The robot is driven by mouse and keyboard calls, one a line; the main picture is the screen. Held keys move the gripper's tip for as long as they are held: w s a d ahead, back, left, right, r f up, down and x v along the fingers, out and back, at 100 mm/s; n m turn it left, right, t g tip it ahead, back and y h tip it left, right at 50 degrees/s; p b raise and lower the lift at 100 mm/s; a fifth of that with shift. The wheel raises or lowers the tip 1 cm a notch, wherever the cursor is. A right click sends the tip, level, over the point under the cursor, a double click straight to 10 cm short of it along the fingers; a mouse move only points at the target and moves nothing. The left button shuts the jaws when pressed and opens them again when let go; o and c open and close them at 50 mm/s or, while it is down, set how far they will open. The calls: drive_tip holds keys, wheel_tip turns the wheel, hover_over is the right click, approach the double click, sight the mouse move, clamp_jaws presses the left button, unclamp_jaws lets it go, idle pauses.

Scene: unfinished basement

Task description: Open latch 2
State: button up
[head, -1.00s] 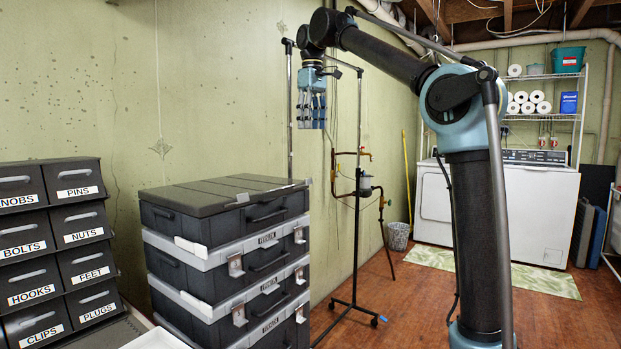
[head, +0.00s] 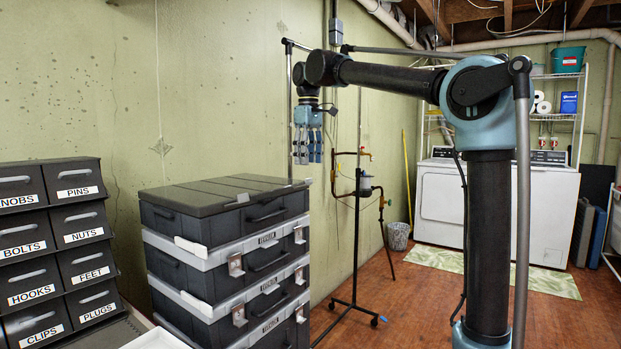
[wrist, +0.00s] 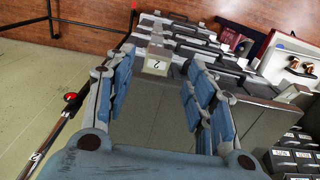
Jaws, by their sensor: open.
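The stack of dark grey cases (head: 175,233) has metal latches on its front, among them an upper left latch (head: 236,266) and an upper right latch (head: 299,235). No latch number is readable in the head view. My gripper (head: 308,160) is open and empty, pointing down, above and behind the stack's right end as seen from the head. Its fingers stand apart in the wrist view (wrist: 163,58).
Labelled drawers (head: 75,227) stand left of the stack. A pipe stand (head: 358,240) rises from the floor to its right. The washer (head: 540,210) and a shelf are at the back right. The red-brown floor (head: 420,310) is open in front of the washer.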

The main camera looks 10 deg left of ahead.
drive_tip(key=shift+f, duration=3.05)
drive_tip(key=shift+c, duration=0.2)
drive_tip(key=c, duration=1)
